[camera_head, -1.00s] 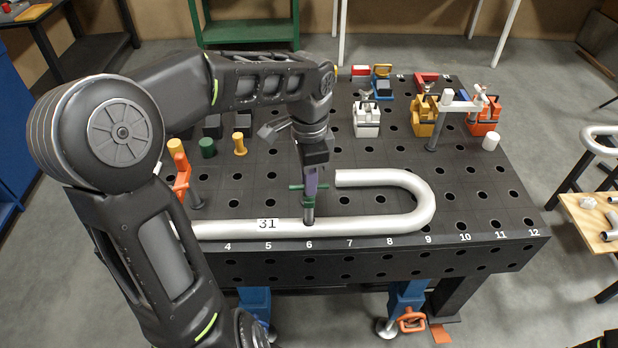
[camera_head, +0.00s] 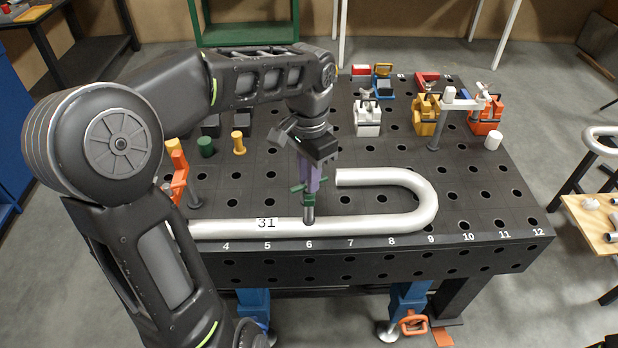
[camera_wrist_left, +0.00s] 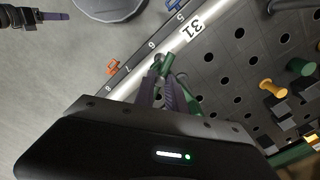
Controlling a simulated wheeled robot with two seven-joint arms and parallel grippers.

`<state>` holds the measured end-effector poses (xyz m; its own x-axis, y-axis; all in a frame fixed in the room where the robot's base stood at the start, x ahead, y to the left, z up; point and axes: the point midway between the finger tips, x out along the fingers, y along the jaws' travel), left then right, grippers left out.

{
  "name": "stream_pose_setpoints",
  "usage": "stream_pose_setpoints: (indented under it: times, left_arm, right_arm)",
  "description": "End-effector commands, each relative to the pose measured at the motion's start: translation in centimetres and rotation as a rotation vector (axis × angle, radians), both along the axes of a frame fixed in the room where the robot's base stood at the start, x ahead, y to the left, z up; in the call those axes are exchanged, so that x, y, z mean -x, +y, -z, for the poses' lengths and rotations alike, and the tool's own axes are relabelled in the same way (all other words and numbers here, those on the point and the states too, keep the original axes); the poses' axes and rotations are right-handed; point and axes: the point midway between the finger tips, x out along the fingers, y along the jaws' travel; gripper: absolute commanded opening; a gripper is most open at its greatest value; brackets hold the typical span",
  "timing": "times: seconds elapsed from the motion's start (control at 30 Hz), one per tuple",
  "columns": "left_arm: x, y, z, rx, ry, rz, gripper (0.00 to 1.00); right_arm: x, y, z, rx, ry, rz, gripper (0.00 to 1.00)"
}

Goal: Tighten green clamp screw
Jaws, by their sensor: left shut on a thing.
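The green clamp screw (camera_head: 309,201) stands upright over the lower straight run of the silver U-bent pipe (camera_head: 370,224), near hole 6. Its crossbar is partly hidden by my left gripper (camera_head: 308,188), whose purple fingers point down and are shut on it. In the left wrist view the green clamp screw (camera_wrist_left: 165,64) shows at the tips of the left gripper (camera_wrist_left: 162,78), beside the pipe (camera_wrist_left: 145,68). A dark gripper with purple fingers, apparently my right one (camera_wrist_left: 45,16), shows at the top left there; its finger gap is unclear.
The black perforated table (camera_head: 480,215) carries a white clamp (camera_head: 367,117), a yellow clamp (camera_head: 426,114) and a red-orange clamp (camera_head: 487,116) at the back right. Green (camera_head: 205,147) and yellow (camera_head: 238,143) pegs stand at the left. An orange clamp (camera_head: 179,178) stands near the pipe's left end.

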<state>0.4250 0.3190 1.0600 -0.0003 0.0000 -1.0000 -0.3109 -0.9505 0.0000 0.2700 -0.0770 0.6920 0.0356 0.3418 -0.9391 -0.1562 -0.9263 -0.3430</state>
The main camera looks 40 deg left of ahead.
Motion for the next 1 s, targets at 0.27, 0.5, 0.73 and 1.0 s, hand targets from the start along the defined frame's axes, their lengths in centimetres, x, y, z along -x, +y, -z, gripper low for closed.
stream_pose_setpoints:
  times: [0.27,0.5,0.73,1.0]
  left_arm:
    - [0.0,0.0,0.0,0.0,-0.001,0.003,0.27]
    - [0.0,0.0,0.0,0.0,0.0,0.004,0.38]
    - [-0.1,0.0,-0.3,-0.001,-0.001,0.004,0.38]
    - [-0.1,0.0,-3.6,-0.001,-0.006,0.004,0.38]
  right_arm:
    - [0.0,0.0,-0.1,0.0,0.0,0.0,0.55]
    - [0.0,0.0,0.0,0.0,0.0,0.0,0.55]
    - [0.0,0.0,0.0,0.0,0.0,0.0,0.55]
    - [-0.1,0.0,0.5,-0.001,-0.001,-0.001,0.55]
